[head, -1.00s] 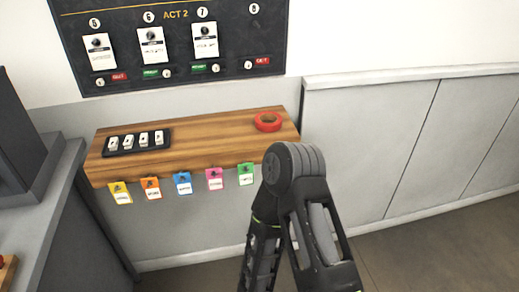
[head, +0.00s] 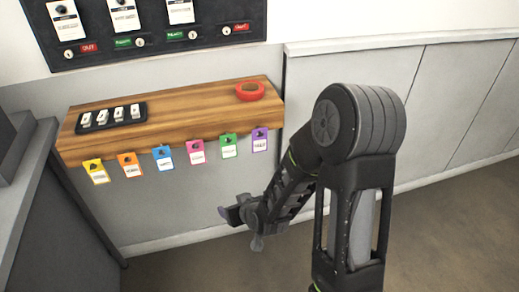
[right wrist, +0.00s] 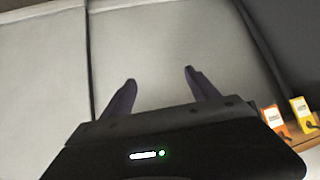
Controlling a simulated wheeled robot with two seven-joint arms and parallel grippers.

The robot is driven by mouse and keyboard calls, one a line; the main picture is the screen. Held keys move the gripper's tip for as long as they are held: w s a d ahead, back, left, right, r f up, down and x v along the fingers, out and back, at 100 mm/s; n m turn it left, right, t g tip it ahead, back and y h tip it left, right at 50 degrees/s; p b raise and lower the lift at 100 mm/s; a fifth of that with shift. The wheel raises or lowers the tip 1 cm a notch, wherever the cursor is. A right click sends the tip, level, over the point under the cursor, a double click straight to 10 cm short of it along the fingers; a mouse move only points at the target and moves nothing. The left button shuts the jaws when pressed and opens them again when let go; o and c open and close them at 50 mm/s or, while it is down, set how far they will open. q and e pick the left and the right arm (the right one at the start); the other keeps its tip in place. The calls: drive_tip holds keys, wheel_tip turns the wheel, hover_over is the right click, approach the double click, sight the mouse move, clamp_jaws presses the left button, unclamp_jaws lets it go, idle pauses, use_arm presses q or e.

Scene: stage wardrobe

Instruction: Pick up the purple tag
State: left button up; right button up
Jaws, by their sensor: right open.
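The purple tag (head: 260,141) hangs at the right end of the row under the front edge of the wooden shelf (head: 200,118), in the head view. It is right of the green tag (head: 229,146). My right gripper (head: 238,214) is below the shelf and lower than the purple tag, apart from it. In the right wrist view its two fingers (right wrist: 160,80) are spread with nothing between them. The purple tag does not show in that view. My left gripper is not in view.
Pink (head: 196,152), blue (head: 163,158), orange (head: 130,165) and yellow (head: 95,172) tags hang farther left. A red tape roll (head: 250,91) and a black switch strip (head: 111,118) are on the shelf. A grey counter (head: 28,190) stands at left. Floor below is clear.

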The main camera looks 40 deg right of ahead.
sight(260, 143)
use_arm(q)
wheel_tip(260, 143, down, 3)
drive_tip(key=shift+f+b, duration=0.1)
drive_tip(key=shift+b, duration=0.9)
use_arm(e)
drive_tip(key=w+d+r+m+t+h, duration=0.1)
drive_tip(key=d+r+t+h, duration=0.3)
drive_tip(key=d+r, duration=0.8)
drive_tip(key=shift+w+r+m, duration=0.2)
drive_tip(key=shift+r+m, duration=0.2)
drive_tip(key=shift+r, duration=0.3)
drive_tip(key=shift+x, duration=1.05)
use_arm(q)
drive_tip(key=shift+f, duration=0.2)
use_arm(e)
drive_tip(key=shift+w+f, duration=0.1)
drive_tip(key=shift+w, duration=0.1)
drive_tip(key=shift+b+x, duration=0.5)
drive_tip(key=shift+x, duration=2.2)
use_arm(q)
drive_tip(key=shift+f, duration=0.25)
use_arm(e)
drive_tip(key=shift+d+r, duration=0.1)
drive_tip(key=shift+r, duration=0.1)
